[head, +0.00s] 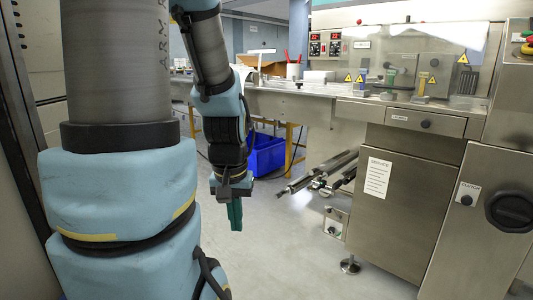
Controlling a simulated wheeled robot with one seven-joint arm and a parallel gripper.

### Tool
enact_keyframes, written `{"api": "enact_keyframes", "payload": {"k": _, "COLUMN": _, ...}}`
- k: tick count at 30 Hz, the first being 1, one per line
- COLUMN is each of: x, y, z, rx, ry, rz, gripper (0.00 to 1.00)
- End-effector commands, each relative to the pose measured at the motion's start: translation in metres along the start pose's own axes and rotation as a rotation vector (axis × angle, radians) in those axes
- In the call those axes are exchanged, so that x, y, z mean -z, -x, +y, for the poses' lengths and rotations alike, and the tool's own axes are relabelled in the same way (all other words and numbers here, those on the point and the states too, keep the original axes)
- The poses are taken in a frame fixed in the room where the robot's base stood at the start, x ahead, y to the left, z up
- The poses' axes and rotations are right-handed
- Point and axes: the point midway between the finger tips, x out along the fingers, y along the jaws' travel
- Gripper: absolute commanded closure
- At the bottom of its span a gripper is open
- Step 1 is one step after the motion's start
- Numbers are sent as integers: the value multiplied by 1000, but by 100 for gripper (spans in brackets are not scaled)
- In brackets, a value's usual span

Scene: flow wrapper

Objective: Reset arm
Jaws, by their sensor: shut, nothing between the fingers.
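My arm hangs down at the left of the head view, with light blue covers and dark joints. My gripper (235,214) is at its lower end, pointing down over the open floor. Its green fingers are shut together with nothing between them. It is in front of the machine's left side and touches nothing that I can see.
The steel flow wrapper (405,185) fills the right, with a black knob (510,210). Metal rollers (318,178) stick out from its lower left. A blue bin (265,153) stands under the long bench (290,101). Grey floor (285,250) is clear below my gripper.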

Motion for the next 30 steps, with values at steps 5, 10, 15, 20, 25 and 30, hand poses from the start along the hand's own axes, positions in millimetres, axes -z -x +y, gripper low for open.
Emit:
{"api": "enact_keyframes", "payload": {"k": 5, "x": 11, "y": 74, "z": 0, "rx": 0, "ry": 0, "rz": 1, "gripper": 100}}
{"api": "enact_keyframes", "payload": {"k": 10, "x": 18, "y": 126, "z": 1, "rx": 0, "ry": 0, "rz": 2, "gripper": 100}}
{"api": "enact_keyframes", "payload": {"k": 15, "x": 26, "y": 179, "z": 1, "rx": 0, "ry": -1, "rz": 3, "gripper": 100}}
{"api": "enact_keyframes", "payload": {"k": 20, "x": 32, "y": 227, "z": 1, "rx": 0, "ry": -1, "rz": 3, "gripper": 100}}
{"api": "enact_keyframes", "payload": {"k": 25, "x": 37, "y": 265, "z": 1, "rx": 0, "ry": -1, "rz": 3, "gripper": 100}}
{"api": "enact_keyframes", "payload": {"k": 30, "x": 40, "y": 280, "z": 1, "rx": 0, "ry": -1, "rz": 3, "gripper": 100}}
